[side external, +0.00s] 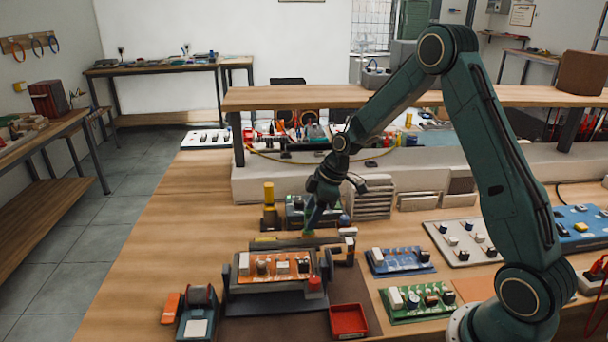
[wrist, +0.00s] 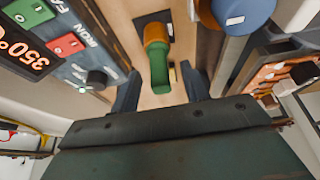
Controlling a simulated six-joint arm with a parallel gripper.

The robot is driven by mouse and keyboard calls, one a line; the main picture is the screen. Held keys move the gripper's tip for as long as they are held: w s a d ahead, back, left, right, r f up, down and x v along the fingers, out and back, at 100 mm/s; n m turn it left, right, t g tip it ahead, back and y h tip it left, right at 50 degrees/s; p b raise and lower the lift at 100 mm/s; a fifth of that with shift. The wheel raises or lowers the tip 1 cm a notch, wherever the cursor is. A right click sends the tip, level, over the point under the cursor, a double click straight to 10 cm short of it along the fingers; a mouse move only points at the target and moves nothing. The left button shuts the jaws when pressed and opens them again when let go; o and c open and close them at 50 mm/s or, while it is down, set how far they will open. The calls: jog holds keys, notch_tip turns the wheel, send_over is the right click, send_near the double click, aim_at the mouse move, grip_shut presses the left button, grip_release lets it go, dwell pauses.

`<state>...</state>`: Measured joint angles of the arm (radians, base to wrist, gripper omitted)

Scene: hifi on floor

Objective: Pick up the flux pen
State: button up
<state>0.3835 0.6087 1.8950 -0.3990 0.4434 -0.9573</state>
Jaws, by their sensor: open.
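The flux pen appears to be the green and orange cylinder (wrist: 158,62) in the wrist view. Its green end is nearer the camera and its orange end is beside a dark base (wrist: 153,22). My gripper (wrist: 160,90) is open, with one dark finger on each side of the pen's line and a gap to each. In the side view my gripper (side external: 314,206) points down behind the board holder, close to a small green and orange shape (side external: 309,222) that seems to be the pen. Contact cannot be told.
A soldering station showing 350°C (wrist: 50,45) is left in the wrist view; a blue round object (wrist: 232,12) and an orange circuit board (wrist: 270,75) are right. In the side view, the board holder (side external: 262,303), a red tray (side external: 348,320) and a yellow cylinder (side external: 268,193) stand nearby.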

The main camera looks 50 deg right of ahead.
jog(key=shift+x, duration=1.2)
jog(key=c, duration=1)
